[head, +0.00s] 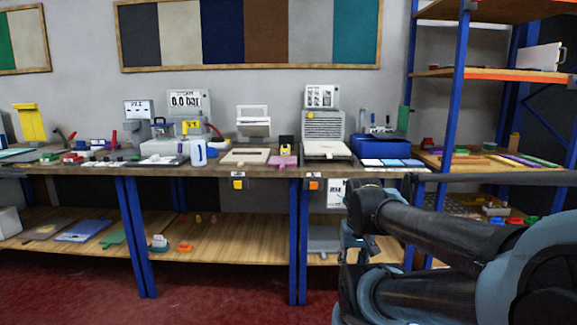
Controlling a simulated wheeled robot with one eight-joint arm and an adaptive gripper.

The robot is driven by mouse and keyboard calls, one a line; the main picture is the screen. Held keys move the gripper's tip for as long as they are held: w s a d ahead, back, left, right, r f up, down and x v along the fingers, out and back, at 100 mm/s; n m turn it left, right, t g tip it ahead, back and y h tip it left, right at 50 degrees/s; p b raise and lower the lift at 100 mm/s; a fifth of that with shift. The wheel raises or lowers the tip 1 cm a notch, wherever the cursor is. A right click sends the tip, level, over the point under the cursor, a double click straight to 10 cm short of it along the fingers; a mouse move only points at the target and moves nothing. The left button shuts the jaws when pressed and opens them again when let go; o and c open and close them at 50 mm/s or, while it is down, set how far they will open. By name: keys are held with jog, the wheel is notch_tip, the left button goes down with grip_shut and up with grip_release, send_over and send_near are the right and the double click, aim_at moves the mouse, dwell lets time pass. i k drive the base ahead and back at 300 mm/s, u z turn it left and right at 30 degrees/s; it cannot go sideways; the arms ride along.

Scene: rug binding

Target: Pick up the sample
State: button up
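Which thing is the sample cannot be told for sure. A flat beige piece (245,157) lies on the workbench (215,170) near the middle. Flat blue and pale pieces (392,163) lie in a row near the bench's right end. My arm's dark links fill the lower right of the head view, in front of the bench's right end. My gripper itself cannot be made out, and none of these pieces is seen in its hold.
Machines line the back of the bench, including a grey vented unit (323,125) and a blue box (380,146). A lower shelf (215,240) holds small items. Blue-framed shelving (456,90) stands right. Red floor (215,300) is open in front.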

aim_at(282, 161)
jog(key=i, duration=1)
